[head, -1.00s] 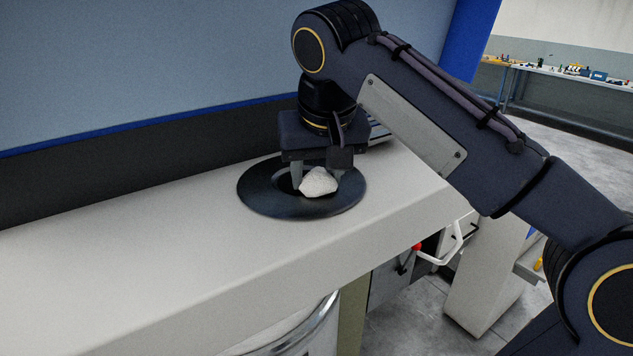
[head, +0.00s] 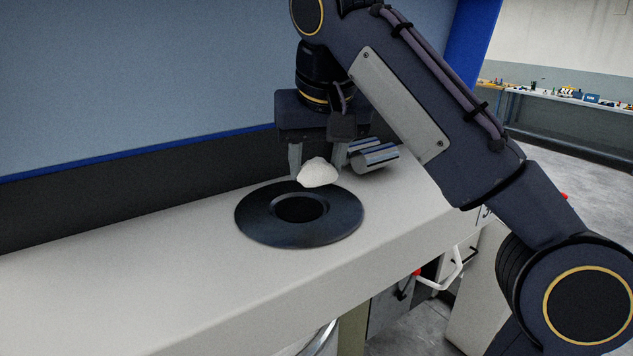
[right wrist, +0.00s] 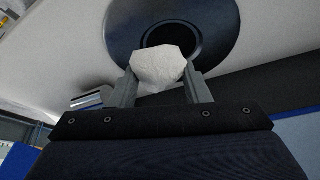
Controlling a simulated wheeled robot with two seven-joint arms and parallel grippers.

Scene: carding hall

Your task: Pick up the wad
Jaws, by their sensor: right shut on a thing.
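The wad (head: 318,173) is a white, lumpy piece held between the fingers of my right gripper (head: 318,162). It hangs in the air above the far part of a black round dish with a dark central hollow (head: 258,221). In the right wrist view the wad (right wrist: 158,68) sits between the two grey fingertips, with the black dish (right wrist: 220,45) beyond it. My right gripper is shut on the wad. My left gripper is not in view.
The dish lies on a long pale ledge (head: 130,270) along a blue-grey machine panel (head: 130,80). Shiny metal cylinders (head: 375,158) lie just right of the gripper. The ledge is clear to the left. A bench with small items (head: 570,105) stands far back right.

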